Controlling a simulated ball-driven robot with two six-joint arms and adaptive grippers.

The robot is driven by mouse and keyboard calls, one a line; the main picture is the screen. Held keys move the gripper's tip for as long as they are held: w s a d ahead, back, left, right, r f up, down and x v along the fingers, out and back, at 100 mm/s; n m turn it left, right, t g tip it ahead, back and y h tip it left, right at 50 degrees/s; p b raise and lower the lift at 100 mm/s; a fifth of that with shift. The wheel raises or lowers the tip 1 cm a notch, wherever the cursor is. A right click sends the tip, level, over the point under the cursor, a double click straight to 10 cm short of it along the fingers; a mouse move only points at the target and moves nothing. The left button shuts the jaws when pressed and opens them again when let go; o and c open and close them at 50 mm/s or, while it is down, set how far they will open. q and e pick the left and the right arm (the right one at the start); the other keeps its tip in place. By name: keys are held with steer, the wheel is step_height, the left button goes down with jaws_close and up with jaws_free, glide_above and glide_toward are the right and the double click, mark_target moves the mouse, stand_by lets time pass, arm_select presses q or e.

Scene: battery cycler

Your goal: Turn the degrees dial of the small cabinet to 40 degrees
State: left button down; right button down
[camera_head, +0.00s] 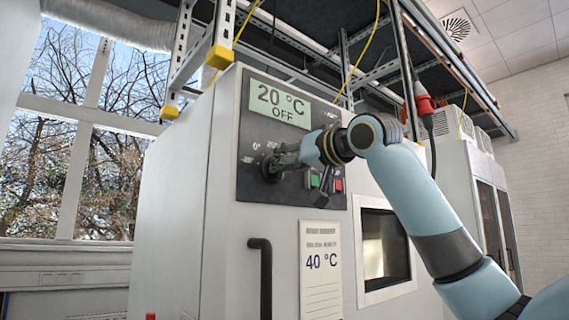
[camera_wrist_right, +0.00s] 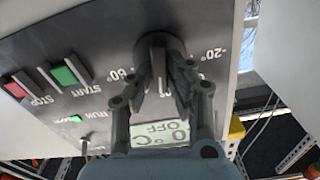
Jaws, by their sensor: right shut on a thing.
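The small cabinet (camera_head: 170,230) is light grey with a dark control panel (camera_head: 308,198). Its display (camera_head: 280,105) reads 20 °C and OFF. The black degrees dial (camera_head: 267,169) sits low on the panel's left side, partly hidden by my right gripper (camera_head: 276,163). In the right wrist view, the fingers (camera_wrist_right: 158,58) are shut on the dial (camera_wrist_right: 152,42), one on each side of its grip. Marks for -20° and 60° show around the dial. My left gripper is not in view.
Green START (camera_wrist_right: 65,75) and red STOP (camera_wrist_right: 17,88) buttons sit beside the dial. A paper card (camera_head: 320,270) on the cabinet front reads 40 °C, next to a black handle (camera_head: 262,275) and a window (camera_head: 384,245).

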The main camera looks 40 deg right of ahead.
steer(key=m, duration=0.5)
steer(key=shift+d, duration=0.1)
steer(key=shift+m, duration=0.4)
steer(key=c, duration=1.3)
jaws_free()
steer(key=shift+s+d, duration=0.15)
steer(key=shift+s, duration=1.75)
steer(key=shift+s+d, duration=0.15)
steer(key=shift+s, duration=1.7)
